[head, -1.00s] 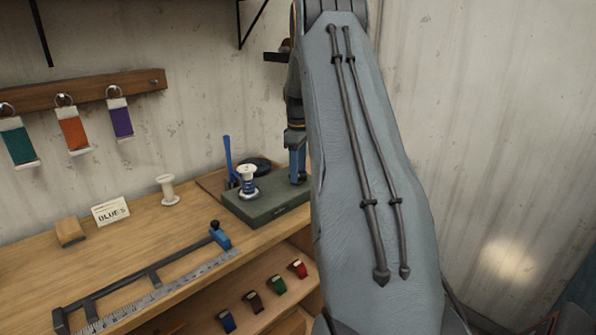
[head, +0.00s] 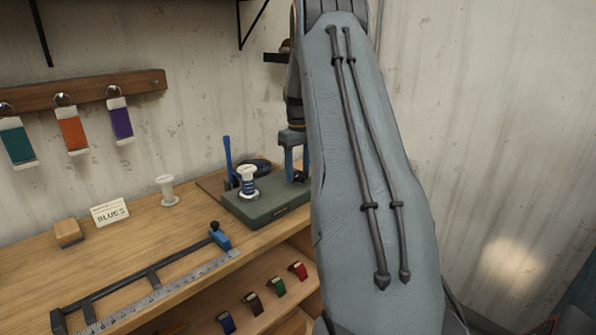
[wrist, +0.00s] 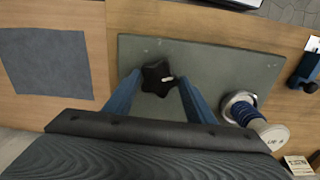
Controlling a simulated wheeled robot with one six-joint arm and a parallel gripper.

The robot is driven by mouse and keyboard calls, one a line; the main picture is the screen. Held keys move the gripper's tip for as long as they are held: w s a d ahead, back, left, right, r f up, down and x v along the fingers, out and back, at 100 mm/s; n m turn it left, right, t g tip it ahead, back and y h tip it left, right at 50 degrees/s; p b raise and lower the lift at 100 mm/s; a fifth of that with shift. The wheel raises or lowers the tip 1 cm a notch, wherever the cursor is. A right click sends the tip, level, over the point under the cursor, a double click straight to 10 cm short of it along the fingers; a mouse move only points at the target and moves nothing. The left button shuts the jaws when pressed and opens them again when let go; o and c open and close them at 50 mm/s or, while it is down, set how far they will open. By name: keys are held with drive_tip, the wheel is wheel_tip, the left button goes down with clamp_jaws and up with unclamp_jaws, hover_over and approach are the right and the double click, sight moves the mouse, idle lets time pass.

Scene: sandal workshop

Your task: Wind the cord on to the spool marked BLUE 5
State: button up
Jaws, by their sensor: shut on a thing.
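My gripper (wrist: 164,95) points down with its two blue fingers shut on a black star-shaped knob (wrist: 158,78) on a green base plate (wrist: 210,62). In the head view my gripper (head: 296,165) is partly covered by my own arm, and the knob cannot be made out. A spool (head: 248,182) with white flanges stands upright on the plate, to the left of my gripper there. Blue cord (wrist: 243,110) is wound round its middle. Its white top flange (wrist: 272,134) bears small lettering, only partly readable. A card (head: 110,211) marked BLUE 5 stands on the bench.
A bare white spool (head: 167,191) and a wooden block (head: 69,233) stand on the bench. A blue upright post (head: 228,160) rises behind the wound spool. A ruler with a blue slide (head: 221,238) lies along the front. Coloured samples hang on the wall rail (head: 88,92).

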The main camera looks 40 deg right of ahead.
sight(298, 174)
drive_tip(key=shift+r, duration=0.1)
drive_tip(key=o, duration=1)
drive_tip(key=shift+o, duration=0.2)
drive_tip(key=shift+r+b, duration=1.05)
drive_tip(key=shift+r, duration=2.8)
